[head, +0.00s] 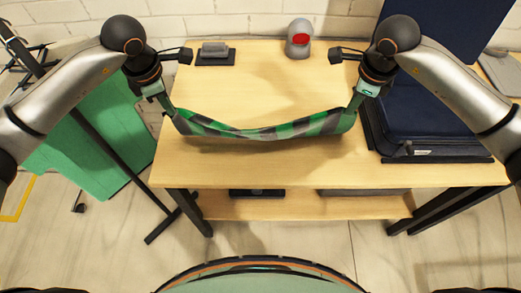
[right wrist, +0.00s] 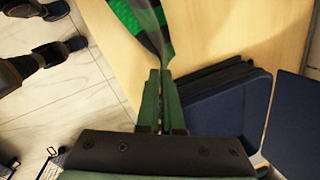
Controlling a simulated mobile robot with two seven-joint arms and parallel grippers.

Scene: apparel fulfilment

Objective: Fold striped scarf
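The striped scarf (head: 258,133), green with black and grey bands, hangs between my two grippers above the wooden table (head: 265,75). Its middle sags lower than its two ends. My left gripper (head: 170,106) is shut on the scarf's left end. My right gripper (head: 354,103) is shut on its right end. In the right wrist view the scarf (right wrist: 143,20) narrows to a pinched corner between the closed fingertips of my right gripper (right wrist: 160,75). The fingertips at the left end are small in the head view.
Green fabric (head: 90,140) hangs left of the table. The table's middle is bare.

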